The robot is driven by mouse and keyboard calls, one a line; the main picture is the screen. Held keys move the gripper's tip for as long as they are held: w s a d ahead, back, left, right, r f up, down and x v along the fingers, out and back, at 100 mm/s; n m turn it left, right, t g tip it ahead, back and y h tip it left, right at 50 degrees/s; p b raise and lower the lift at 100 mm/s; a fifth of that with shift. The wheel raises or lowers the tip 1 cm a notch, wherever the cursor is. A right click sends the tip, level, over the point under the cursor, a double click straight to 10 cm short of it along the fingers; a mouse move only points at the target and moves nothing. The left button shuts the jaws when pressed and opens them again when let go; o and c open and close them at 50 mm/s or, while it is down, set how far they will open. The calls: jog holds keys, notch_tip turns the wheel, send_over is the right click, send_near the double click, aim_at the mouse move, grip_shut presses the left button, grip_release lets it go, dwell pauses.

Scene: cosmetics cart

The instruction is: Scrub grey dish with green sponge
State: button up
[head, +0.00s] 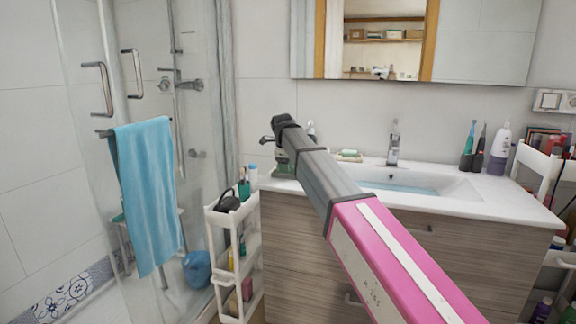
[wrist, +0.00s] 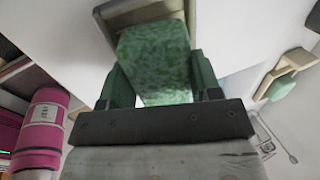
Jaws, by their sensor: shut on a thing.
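In the wrist view my gripper (wrist: 160,85) is shut on the green sponge (wrist: 155,50), a mottled green block between the two dark green fingers. The grey dish (wrist: 120,12), a greyish-beige shallow tray, shows just beyond the sponge at the top edge. The sponge overlaps the dish in this view, and I cannot tell whether they touch. In the head view my gripper (head: 284,158) is low over the left end of the white counter, and my arm hides most of the dish and sponge.
A second dish (wrist: 296,60) with a pale green piece (wrist: 281,88) stands apart to the right. The sink basin (head: 412,184) lies right of my arm. Toothbrushes and a white bottle (head: 500,148) stand at the counter's far right. A white cart (head: 222,222) stands left of the cabinet.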

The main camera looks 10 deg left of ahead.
jog(key=shift+a+f, duration=0.2)
jog(key=shift+a, duration=0.55)
jog(key=shift+s+d+r, duration=0.1)
jog(key=shift+d+r, duration=0.05)
jog(key=shift+d, duration=1.1)
jog(key=shift+a+r, duration=0.15)
jog(key=shift+a, duration=1.1)
jog(key=shift+d+f, duration=0.25)
jog(key=shift+d, duration=1)
jog(key=shift+a+r, duration=0.2)
jog(key=shift+a, duration=0.5)
jog(key=shift+a+f, duration=0.1)
jog(key=shift+a, duration=0.45)
jog(key=shift+d, duration=1.2)
jog(key=shift+a, duration=1.2)
jog(key=shift+d, duration=1.15)
jog(key=shift+a+f, duration=0.1)
jog(key=shift+a, duration=1.05)
jog(key=shift+d, duration=1.25)
jog(key=shift+r, duration=3.7)
